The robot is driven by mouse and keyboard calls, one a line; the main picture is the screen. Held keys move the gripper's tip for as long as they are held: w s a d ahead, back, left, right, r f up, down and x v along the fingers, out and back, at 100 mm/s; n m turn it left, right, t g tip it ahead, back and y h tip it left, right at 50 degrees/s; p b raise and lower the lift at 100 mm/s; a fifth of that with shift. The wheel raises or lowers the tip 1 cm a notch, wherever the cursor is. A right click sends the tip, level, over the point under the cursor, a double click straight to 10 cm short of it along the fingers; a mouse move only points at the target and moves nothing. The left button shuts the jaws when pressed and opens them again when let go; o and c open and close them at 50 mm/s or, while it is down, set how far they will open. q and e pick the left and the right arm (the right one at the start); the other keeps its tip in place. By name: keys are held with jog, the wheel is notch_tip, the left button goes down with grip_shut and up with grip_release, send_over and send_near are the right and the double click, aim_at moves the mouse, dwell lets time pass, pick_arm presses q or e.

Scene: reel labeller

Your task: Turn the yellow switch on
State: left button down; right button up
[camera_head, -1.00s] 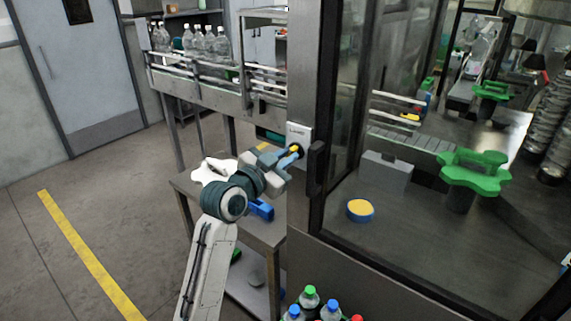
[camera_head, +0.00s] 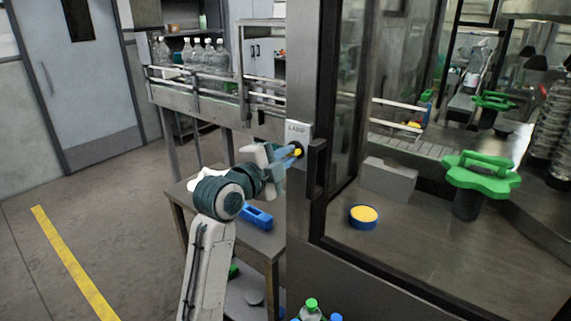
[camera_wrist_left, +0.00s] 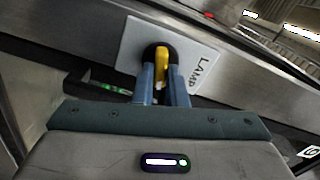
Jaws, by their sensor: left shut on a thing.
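The yellow switch (camera_head: 298,152) sits on a white plate marked LAMP (camera_head: 297,130) on the machine's metal post. In the left wrist view the yellow switch (camera_wrist_left: 162,60) stands out from a dark round base on the LAMP plate (camera_wrist_left: 132,45). My left gripper (camera_head: 293,153) is at the switch, and its blue fingers (camera_wrist_left: 162,82) are shut on the yellow knob, one on each side. The fingers hide part of the knob. My right gripper is not in view.
A dark door handle (camera_head: 316,168) is just right of the switch. A small table (camera_head: 262,240) with a blue object (camera_head: 257,217) stands below my arm. Bottles (camera_head: 205,52) line the conveyor behind. A glass-walled enclosure with a green knob (camera_head: 481,174) is at right.

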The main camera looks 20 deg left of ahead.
pick_arm(q)
jog(key=shift+f+m+b, duration=0.15)
jog(key=shift+m+b, duration=0.6)
jog(key=shift+m, duration=0.75)
jog(key=c, duration=1.5)
grip_release()
jog(key=shift+o, duration=0.2)
jog(key=shift+s, duration=0.1)
jog(key=b+v, duration=0.3)
jog(key=v, duration=0.7)
jog(key=shift+s, duration=0.3)
jog(key=shift+a, duration=0.1)
